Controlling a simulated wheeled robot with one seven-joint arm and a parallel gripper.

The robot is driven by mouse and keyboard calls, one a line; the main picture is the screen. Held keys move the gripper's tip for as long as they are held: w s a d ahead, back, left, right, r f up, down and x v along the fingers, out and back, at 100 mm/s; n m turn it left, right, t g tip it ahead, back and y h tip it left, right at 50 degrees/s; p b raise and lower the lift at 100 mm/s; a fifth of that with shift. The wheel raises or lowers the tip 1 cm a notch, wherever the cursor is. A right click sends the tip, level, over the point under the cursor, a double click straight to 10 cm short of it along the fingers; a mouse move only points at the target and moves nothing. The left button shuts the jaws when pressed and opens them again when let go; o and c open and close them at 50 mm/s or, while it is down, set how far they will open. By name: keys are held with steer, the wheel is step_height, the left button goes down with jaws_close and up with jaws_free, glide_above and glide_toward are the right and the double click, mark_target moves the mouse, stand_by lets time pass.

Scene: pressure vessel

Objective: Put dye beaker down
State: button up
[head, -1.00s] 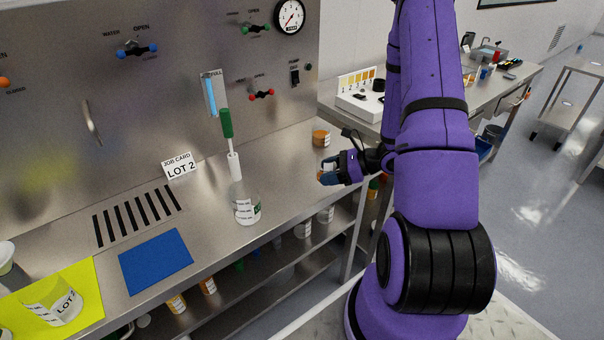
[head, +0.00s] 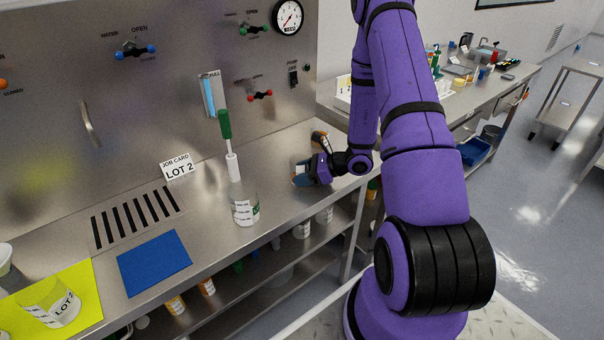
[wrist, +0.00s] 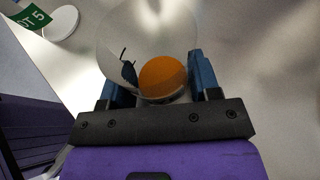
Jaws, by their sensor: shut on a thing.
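My gripper (head: 302,172) is shut on a clear beaker, the dye beaker, over the right end of the steel bench (head: 275,160). In the wrist view the beaker (wrist: 125,38) sits between the two blue fingers, with orange showing low in it. In the head view the beaker is small and partly hidden by the fingers. It looks low over the bench; I cannot tell whether its base touches the steel.
An orange-capped jar (head: 319,137) stands just behind my gripper, partly covered. Another clear beaker (head: 245,209) with labels stands to the left, near a green-handled tool (head: 225,125). A blue mat (head: 153,264) and yellow mat (head: 85,290) lie further left. Bare steel lies between.

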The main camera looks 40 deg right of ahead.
steer(key=o, duration=0.9)
